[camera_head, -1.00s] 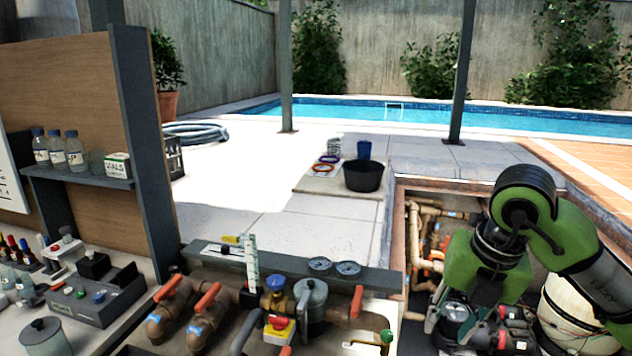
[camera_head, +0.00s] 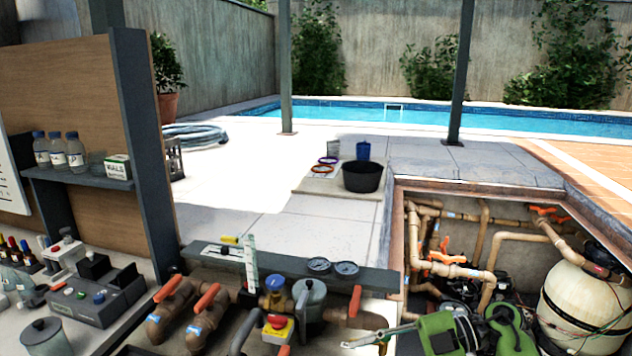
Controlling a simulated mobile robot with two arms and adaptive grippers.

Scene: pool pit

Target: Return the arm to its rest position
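My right arm's green and black links (camera_head: 465,332) show at the bottom edge, right of centre, in front of the pit. A thin grey finger-like part (camera_head: 378,338) reaches left from them over the pipes at the front. It seems to belong to my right gripper, but the rest of the gripper is hidden or cut off, so its opening cannot be seen. I see nothing held in it. My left arm and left gripper are not in view.
A pit with pipes (camera_head: 482,237) and a white tank (camera_head: 583,300) lies at the right. Red-handled valves (camera_head: 207,297) and gauges (camera_head: 346,268) line the front. A black tub (camera_head: 362,176) stands on the paving. Bottles (camera_head: 76,152) stand on the left shelf.

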